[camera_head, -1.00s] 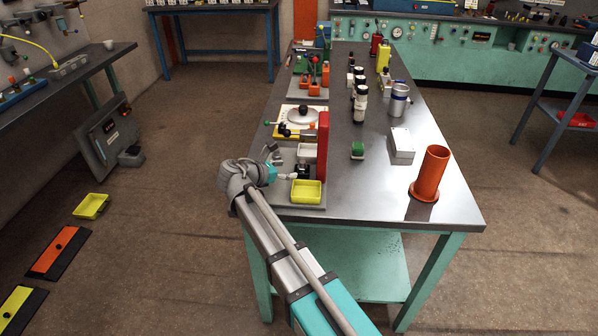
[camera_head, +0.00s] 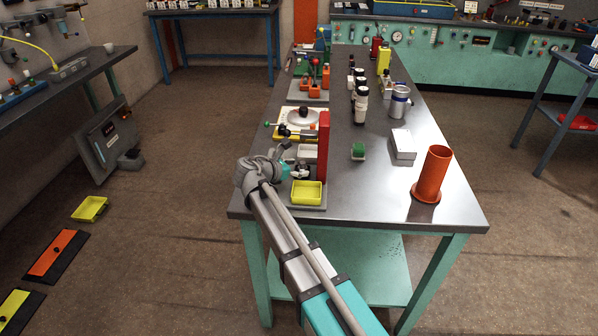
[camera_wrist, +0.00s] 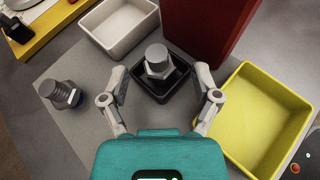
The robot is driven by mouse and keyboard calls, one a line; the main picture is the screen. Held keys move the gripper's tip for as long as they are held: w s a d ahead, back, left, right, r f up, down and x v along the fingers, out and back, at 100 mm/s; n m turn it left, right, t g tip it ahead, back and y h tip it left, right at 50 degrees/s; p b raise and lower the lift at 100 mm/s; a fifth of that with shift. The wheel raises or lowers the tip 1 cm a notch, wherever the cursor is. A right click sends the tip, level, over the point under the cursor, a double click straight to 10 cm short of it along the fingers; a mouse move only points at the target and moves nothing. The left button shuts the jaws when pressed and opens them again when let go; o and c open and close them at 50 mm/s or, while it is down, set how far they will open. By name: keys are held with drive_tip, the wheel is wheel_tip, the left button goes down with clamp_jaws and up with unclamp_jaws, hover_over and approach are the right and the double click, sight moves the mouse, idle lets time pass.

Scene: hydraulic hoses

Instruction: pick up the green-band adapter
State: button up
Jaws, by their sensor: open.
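My gripper (camera_wrist: 160,72) is open. In the wrist view its two fingers stand on either side of a small black tray (camera_wrist: 176,88). A metal hex adapter (camera_wrist: 157,62) stands upright in that tray, between and slightly beyond the fingertips, with no clear contact. A second metal adapter (camera_wrist: 60,93) stands left of the left finger, on the grey plate; a dark blue band shows at its base. I see no green band on either adapter. In the head view my gripper is small and partly hidden by my wrist, over the table's near left corner.
A yellow bin (camera_wrist: 262,120) lies right of the gripper, and a white bin (camera_wrist: 122,25) lies beyond it. A tall red block (camera_wrist: 212,30) stands close behind the black tray. An orange flanged tube (camera_head: 433,173) and a white box (camera_head: 402,145) stand farther right on the table.

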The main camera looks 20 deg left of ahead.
drive_tip(key=shift+w+d+f, duration=0.15)
drive_tip(key=shift+w+d, duration=0.1)
drive_tip(key=shift+w, duration=0.15)
clamp_jaws()
idle(0.5)
